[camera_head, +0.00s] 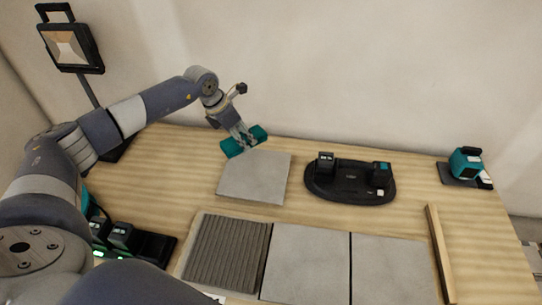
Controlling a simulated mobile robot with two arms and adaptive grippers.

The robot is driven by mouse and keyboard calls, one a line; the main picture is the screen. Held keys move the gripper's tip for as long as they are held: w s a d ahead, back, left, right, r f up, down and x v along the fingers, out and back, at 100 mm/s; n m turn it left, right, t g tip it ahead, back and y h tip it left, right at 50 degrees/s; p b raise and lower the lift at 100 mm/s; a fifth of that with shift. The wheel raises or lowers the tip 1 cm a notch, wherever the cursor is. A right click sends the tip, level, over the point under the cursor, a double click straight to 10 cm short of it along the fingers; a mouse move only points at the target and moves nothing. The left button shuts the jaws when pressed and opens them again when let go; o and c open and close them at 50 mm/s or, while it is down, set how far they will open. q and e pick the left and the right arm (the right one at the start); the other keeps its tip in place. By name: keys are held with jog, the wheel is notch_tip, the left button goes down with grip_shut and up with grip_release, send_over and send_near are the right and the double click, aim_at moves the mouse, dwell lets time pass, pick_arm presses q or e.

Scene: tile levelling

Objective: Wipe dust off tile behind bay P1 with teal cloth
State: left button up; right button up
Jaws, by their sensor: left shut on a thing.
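The teal cloth (232,149) is a small folded pad at the back of the wooden table. My left gripper (243,137) is shut on the cloth and holds it at the back edge of a loose grey tile (254,178). Whether the cloth touches the tile or the table cannot be told. At the front lie a ribbed grey panel (226,252) and two flat grey tiles, one in the middle (307,264) and one at the right (392,270). Dust and a P1 label cannot be made out. My right gripper is not in view.
A black oval base (350,184) with two dark blocks stands right of the loose tile. A teal device (466,163) sits at the back right. A wooden strip (441,254) edges the right tile. A charger (152,249) is at front left, and a lamp (70,46) stands behind my arm.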

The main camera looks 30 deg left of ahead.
pick_arm(q)
jog(key=shift+s+r+p, duration=0.1)
jog(key=shift+r+p, duration=0.4)
jog(key=shift+r, duration=0.75)
jog(key=shift+f, duration=0.1)
